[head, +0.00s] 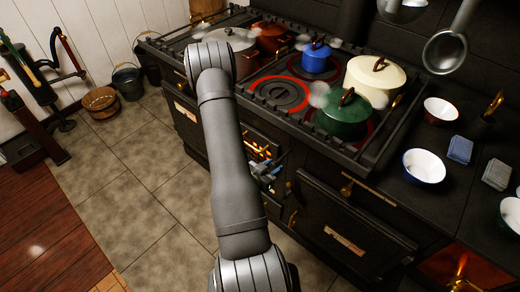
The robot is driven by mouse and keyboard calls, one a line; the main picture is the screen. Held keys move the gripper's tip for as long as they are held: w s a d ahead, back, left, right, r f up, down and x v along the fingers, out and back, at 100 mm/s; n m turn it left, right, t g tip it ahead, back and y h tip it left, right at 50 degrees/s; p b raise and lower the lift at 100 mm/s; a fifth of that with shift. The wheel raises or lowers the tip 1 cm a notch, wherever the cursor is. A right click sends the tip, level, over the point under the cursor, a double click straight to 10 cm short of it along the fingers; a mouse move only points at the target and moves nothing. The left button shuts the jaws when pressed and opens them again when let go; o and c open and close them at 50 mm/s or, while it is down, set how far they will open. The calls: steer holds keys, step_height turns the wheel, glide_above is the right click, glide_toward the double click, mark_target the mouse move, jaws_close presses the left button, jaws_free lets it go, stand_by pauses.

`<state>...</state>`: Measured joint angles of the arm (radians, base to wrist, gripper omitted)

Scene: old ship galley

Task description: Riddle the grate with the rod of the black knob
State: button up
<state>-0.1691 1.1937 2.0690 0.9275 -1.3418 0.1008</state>
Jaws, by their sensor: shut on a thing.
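The glowing fire grate (258,151) shows orange behind bars in the front of the black range, just right of my arm. My gripper (266,174) is small and partly hidden at the range front, just below the grate. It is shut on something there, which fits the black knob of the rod. The knob and rod are too small and too covered to make out clearly. My arm hides the range front to the left of the grate.
The range top carries a green pot (343,116), a cream pot (372,78), a blue pot (316,57) and other pans inside a rail. Tiled floor (140,190) is clear at left; a wooden tub (102,102) stands by the wall.

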mark_target(277, 162)
steer(key=shift+w+d, duration=2.1)
steer(key=shift+w, duration=0.1)
steer(key=o, duration=1)
steer(key=shift+s+a, duration=2.5)
steer(key=shift+s, duration=0.05)
steer(key=w+d, duration=0.5)
steer(key=shift+s+a, duration=0.55)
